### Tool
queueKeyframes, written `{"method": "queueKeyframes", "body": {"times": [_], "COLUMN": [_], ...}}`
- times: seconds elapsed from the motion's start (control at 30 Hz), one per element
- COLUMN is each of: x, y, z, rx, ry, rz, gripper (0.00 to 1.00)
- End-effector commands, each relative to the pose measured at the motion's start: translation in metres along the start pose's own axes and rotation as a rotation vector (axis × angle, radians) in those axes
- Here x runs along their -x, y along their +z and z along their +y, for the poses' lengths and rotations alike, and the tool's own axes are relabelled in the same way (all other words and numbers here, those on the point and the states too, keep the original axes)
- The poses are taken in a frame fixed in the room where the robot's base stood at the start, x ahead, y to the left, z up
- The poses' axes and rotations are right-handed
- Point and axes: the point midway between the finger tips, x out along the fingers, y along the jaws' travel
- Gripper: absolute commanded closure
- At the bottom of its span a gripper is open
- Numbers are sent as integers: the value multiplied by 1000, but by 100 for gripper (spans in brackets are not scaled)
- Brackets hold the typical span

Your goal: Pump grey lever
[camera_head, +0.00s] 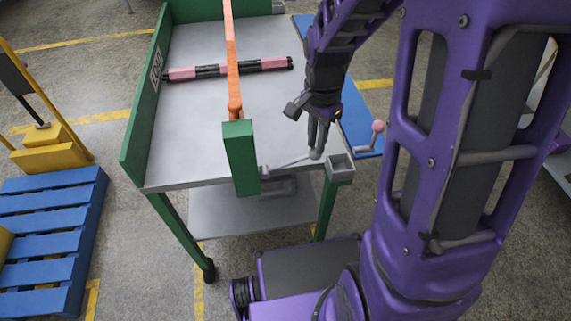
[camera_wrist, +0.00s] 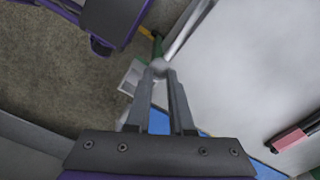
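The grey lever (camera_head: 288,162) is a thin rod at the near edge of the workbench. It runs from beside the green post (camera_head: 241,158) to a rounded grey knob at its right end. In the wrist view the lever (camera_wrist: 186,32) runs toward the upper right from the knob. My gripper (camera_head: 318,148) points down at the knob. In the wrist view my gripper (camera_wrist: 160,72) has its two fingertips close together on either side of the knob, which fills the small gap. It appears shut on the knob; the contact is partly hidden.
An orange bar (camera_head: 231,60) rises above the post. A black and pink bar (camera_head: 228,68) lies across the grey bench top (camera_head: 195,120). A pink-knobbed lever (camera_head: 377,127) stands right of the bench on a blue surface. A blue pallet (camera_head: 45,235) lies at left.

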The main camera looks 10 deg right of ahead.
Motion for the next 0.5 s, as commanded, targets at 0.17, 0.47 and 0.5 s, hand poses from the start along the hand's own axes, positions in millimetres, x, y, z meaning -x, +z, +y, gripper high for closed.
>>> {"method": "queueKeyframes", "body": {"times": [0.17,0.47,0.5], "x": [0,-10,-13], "y": [0,-2,-3], "z": [0,1,1], "rx": [0,0,0], "ry": [-1,0,0], "rz": [0,0,0], "gripper": [82,82,82]}}
